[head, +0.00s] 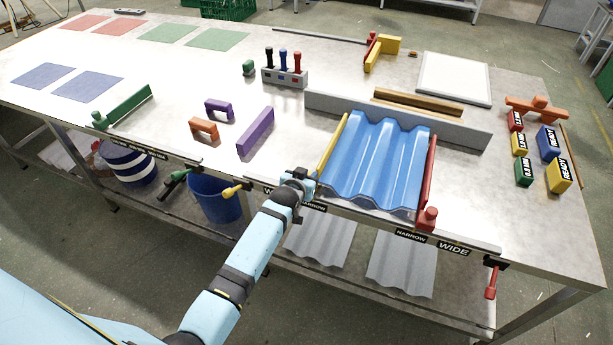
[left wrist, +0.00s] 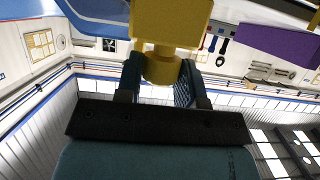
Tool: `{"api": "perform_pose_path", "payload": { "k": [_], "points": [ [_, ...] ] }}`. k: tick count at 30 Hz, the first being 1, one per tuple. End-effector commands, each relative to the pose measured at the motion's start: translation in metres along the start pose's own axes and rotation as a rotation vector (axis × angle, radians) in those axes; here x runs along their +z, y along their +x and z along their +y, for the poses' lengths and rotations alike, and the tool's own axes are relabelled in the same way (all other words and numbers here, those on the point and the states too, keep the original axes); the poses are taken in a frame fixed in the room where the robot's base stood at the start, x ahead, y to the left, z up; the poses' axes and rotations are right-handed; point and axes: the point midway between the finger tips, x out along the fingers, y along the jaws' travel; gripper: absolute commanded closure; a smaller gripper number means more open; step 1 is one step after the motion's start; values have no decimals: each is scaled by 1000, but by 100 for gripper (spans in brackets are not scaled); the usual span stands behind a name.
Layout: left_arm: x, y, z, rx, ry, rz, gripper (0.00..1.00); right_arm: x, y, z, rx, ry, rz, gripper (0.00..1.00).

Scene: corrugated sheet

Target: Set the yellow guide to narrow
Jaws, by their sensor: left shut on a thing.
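The yellow guide (head: 333,143) is a slim upright bar along the left edge of the blue corrugated sheet (head: 375,155). It stands beside the sheet; I cannot tell whether they touch. My left gripper (head: 303,182) is at the guide's near end, at the table's front edge, and hides that end. In the left wrist view my left gripper (left wrist: 158,85) is shut on the guide's yellow knob (left wrist: 160,66). A dark label starting with W (head: 268,190) lies left of the gripper; another label beside the gripper is mostly hidden. My right gripper is not in view.
A red guide (head: 431,170) stands along the sheet's right edge, with NARROW (head: 411,236) and WIDE (head: 453,248) labels in front. A grey fence (head: 400,120) stands behind the sheet. A purple block (head: 255,132) stands left of the yellow guide, with bare table between.

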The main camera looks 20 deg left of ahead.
Motion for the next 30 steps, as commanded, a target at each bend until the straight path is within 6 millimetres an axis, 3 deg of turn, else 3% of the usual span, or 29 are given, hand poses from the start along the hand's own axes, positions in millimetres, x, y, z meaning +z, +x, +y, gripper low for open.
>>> {"api": "perform_pose_path", "payload": {
  "k": [2, 3, 6, 15, 19, 30],
  "points": [
    [-1, 0, 0, 0, 1, 2, 100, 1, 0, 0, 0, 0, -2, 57],
    [-1, 0, 0, 0, 1, 2, 63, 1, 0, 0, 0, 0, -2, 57],
    [-1, 0, 0, 0, 1, 2, 40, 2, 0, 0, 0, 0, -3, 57],
    [0, -1, 0, 0, 0, 1, 39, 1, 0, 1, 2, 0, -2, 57],
    [0, -11, 0, 0, 0, 2, 39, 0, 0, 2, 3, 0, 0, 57],
    [1, -92, 0, 0, 0, 0, 39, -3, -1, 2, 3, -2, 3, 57]
  ]
}}
